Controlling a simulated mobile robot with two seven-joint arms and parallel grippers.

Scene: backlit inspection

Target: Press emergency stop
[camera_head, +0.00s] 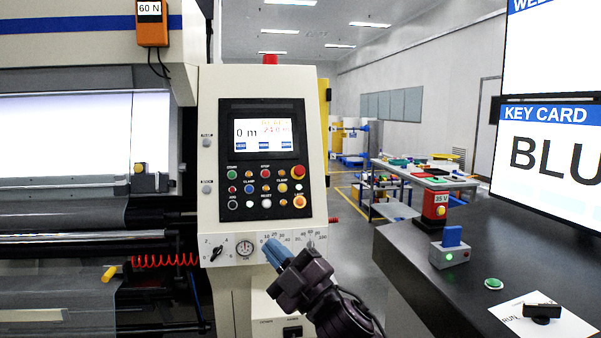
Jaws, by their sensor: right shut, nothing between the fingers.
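A large red mushroom button (298,172) sits at the right edge of the black control panel (240,165), below the screen. It looks like the emergency stop, and nothing covers it. My right gripper (272,250) has a dark body and blue fingers. It comes in from the lower right and is shut and empty. Its fingertips are in front of the gauge strip, below and left of the red button and apart from it in the picture. Whether the fingertips touch the strip, I cannot tell. My left gripper is not in view.
Smaller coloured buttons surround the red one.

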